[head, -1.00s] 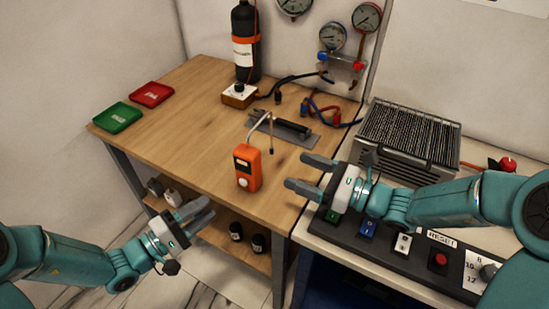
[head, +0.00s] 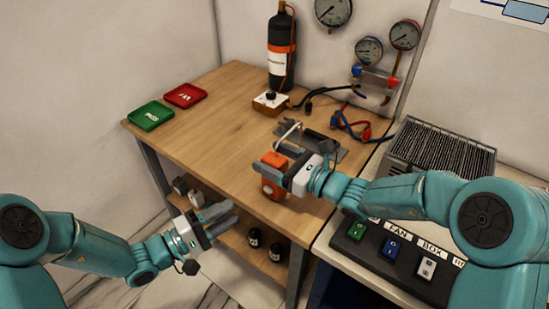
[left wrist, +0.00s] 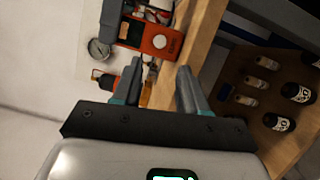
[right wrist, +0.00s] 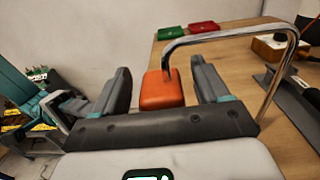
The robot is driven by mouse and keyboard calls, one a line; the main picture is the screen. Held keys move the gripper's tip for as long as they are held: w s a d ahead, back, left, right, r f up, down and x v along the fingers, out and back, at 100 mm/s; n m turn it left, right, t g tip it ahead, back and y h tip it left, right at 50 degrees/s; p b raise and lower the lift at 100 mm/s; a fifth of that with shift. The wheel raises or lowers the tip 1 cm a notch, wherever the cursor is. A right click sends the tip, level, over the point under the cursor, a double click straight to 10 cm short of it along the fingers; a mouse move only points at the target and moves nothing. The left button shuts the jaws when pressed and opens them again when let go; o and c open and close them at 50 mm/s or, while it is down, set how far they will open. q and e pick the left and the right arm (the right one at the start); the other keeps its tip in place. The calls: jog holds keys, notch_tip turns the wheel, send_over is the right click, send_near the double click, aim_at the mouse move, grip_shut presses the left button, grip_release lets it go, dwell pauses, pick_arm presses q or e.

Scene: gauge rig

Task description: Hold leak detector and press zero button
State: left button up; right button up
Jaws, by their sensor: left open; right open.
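The orange leak detector (head: 272,187) stands upright near the front edge of the wooden bench, with a bent metal probe tube (right wrist: 225,35) rising from it. My right gripper (head: 268,160) is open at the detector. In the right wrist view the detector's orange top (right wrist: 162,92) lies between the two spread fingers, with gaps showing on both sides. My left gripper (head: 230,212) is open and empty, lower and in front of the bench edge. The left wrist view shows the detector's front (left wrist: 155,38) with a dark screen and a pale round button (left wrist: 158,41), beyond the left fingertips.
Green (head: 151,115) and red (head: 184,95) trays lie at the bench's far left. A black bottle (head: 281,50) and a grey plate (head: 325,147) are behind the detector. A switch panel (head: 385,262) is at right. Small bottles stand on the lower shelf (head: 232,238).

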jog(key=c, duration=1.3)
pick_arm(q)
grip_shut()
dwell(0.5)
